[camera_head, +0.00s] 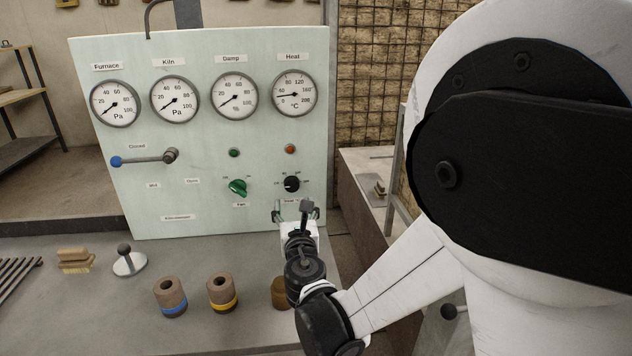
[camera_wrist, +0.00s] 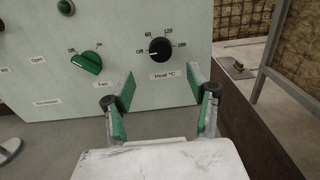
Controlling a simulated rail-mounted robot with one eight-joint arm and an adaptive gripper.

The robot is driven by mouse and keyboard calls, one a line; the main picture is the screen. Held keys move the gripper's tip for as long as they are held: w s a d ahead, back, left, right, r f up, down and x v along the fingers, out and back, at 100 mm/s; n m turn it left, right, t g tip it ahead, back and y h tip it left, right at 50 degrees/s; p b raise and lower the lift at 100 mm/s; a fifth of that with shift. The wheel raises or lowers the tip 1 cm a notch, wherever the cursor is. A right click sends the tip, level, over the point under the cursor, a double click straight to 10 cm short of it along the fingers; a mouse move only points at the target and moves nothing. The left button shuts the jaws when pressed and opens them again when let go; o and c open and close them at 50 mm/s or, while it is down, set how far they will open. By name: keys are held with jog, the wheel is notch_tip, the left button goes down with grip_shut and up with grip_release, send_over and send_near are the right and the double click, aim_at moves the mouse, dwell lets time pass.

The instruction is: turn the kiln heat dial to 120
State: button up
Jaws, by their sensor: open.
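The kiln heat dial is a round black knob (camera_wrist: 160,49) on the pale green panel, above a "Heat °C" label. Around it are marks Off, 60, 120 and 180. Its white pointer line seems to face left, toward Off. In the head view the dial (camera_head: 292,184) sits below an orange-red button. My gripper (camera_wrist: 161,80) is open and empty, its green-padded fingers spread wide, low in front of the panel. The dial shows above and between the fingertips, apart from them. In the head view my gripper (camera_head: 297,212) is just below the dial.
A green fan knob (camera_wrist: 86,62) is left of the dial. The heat gauge (camera_head: 293,93) needle points left, at its low end. A lever (camera_head: 145,160) with a blue ball end is further left.

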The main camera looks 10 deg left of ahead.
aim_at(292, 186)
jog(key=x, duration=0.9)
jog(key=shift+w+b, duration=0.2)
jog(key=shift+b, duration=0.1)
jog(key=c, duration=1.1)
jog(key=shift+c, duration=0.2)
